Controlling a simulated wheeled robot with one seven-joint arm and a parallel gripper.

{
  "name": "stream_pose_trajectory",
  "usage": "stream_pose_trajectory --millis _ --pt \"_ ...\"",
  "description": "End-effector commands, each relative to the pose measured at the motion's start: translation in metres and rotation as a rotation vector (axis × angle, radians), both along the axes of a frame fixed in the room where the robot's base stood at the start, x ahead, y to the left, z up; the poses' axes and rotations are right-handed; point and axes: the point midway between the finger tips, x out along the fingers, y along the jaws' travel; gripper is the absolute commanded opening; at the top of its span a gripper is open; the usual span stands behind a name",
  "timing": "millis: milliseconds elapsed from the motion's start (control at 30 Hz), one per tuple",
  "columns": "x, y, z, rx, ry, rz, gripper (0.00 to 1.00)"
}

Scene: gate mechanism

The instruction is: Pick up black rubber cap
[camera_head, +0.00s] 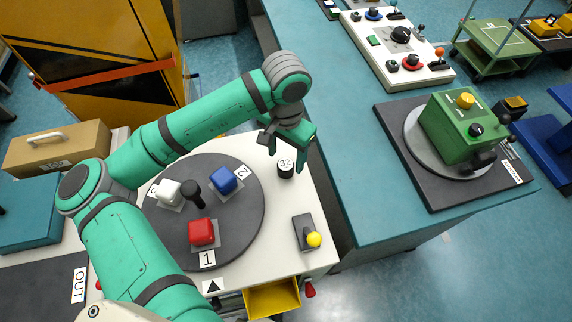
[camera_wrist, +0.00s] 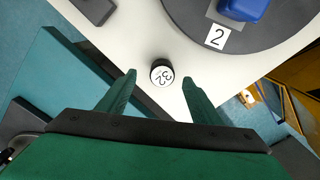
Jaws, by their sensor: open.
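The black rubber cap (camera_head: 285,169) is a short black cylinder with a white top marked 32. It stands on the white table (camera_head: 285,236) to the right of the dark round plate. In the wrist view the cap (camera_wrist: 161,74) lies just beyond the fingertips, centred between them. My gripper (camera_head: 292,146) is above the cap in the head view, pointing down. Its two green fingers, also in the wrist view (camera_wrist: 158,80), are spread apart with nothing between them. The cap is apart from both fingers.
The round plate (camera_head: 247,205) carries red (camera_head: 202,232), blue (camera_head: 223,180) and white (camera_head: 168,191) blocks and a black knob (camera_head: 192,192). A yellow-knobbed switch (camera_head: 308,236) sits near the front right. A teal bench (camera_head: 345,150) adjoins on the right. White table around the cap is clear.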

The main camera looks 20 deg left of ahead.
Motion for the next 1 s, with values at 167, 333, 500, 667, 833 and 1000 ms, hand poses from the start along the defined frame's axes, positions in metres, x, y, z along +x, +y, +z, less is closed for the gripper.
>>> stream_pose_trajectory --millis 167,333,500,667,833,1000 --pt "0.000 0.000 -0.011 -0.001 0.000 -0.001 0.59" --pt "0.004 0.003 -0.030 0.001 0.001 0.001 0.59" --pt "0.007 0.004 -0.052 -0.001 0.000 0.002 0.59" --pt "0.006 0.005 -0.061 -0.001 -0.001 0.003 0.59" --pt "0.007 0.005 -0.062 -0.001 -0.001 0.002 0.59" --pt "0.006 0.006 -0.062 -0.001 -0.001 0.003 0.28"
